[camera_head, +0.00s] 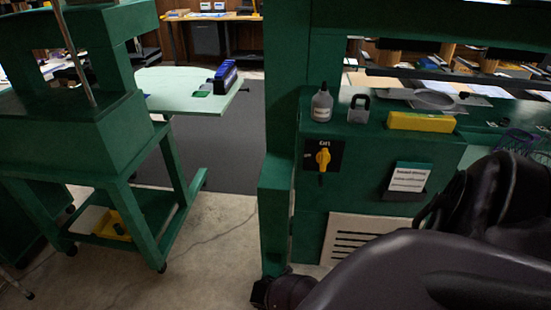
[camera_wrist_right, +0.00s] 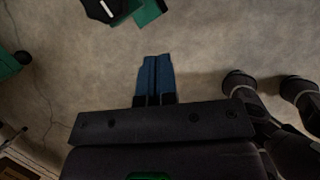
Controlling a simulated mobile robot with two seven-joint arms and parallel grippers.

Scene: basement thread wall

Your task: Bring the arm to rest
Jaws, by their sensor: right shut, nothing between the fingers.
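My right arm (camera_head: 400,270) crosses the lower right of the head view, dark and close to the camera, in front of the green machine. Its far end reaches down toward the machine's foot, and its fingers cannot be made out there. In the right wrist view my right gripper (camera_wrist_right: 154,62) has its two blue fingers together, with nothing between them. It is over bare concrete floor. My left gripper is not in view.
The green machine (camera_head: 380,155) carries a yellow switch (camera_head: 323,157), a grey bottle (camera_head: 321,104), a padlock (camera_head: 359,109) and a yellow block (camera_head: 421,122). A green wheeled stand (camera_head: 70,140) is at left. Concrete floor (camera_head: 215,235) lies clear between them.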

